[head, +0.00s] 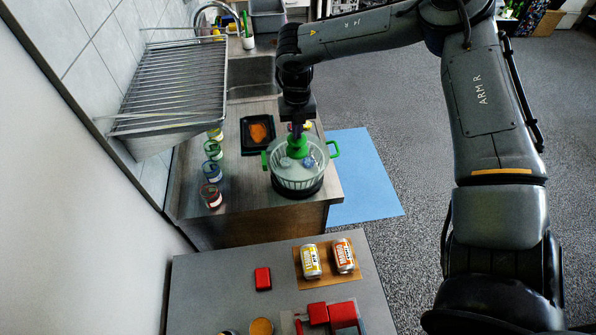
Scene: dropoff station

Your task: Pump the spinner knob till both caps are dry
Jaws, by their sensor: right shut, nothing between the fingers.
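The salad spinner (297,186) stands on the wooden counter, a pale ribbed bowl on a dark base with green side handles. Its green knob (297,148) stands up at the centre of the top. Two bluish-grey rounded shapes, which look like the caps, show inside: one left of the knob (286,162) and one to its right (308,162). Whether they are wet cannot be told. My right gripper (297,131) points down directly over the knob, shut and empty; its fingertips are small and dark, and contact with the knob cannot be told. My left gripper is out of view.
A black tray (246,121) with an orange item lies behind the spinner. Several jars (211,172) line the counter's left side. A wire dish rack (176,80) hangs on the left wall.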

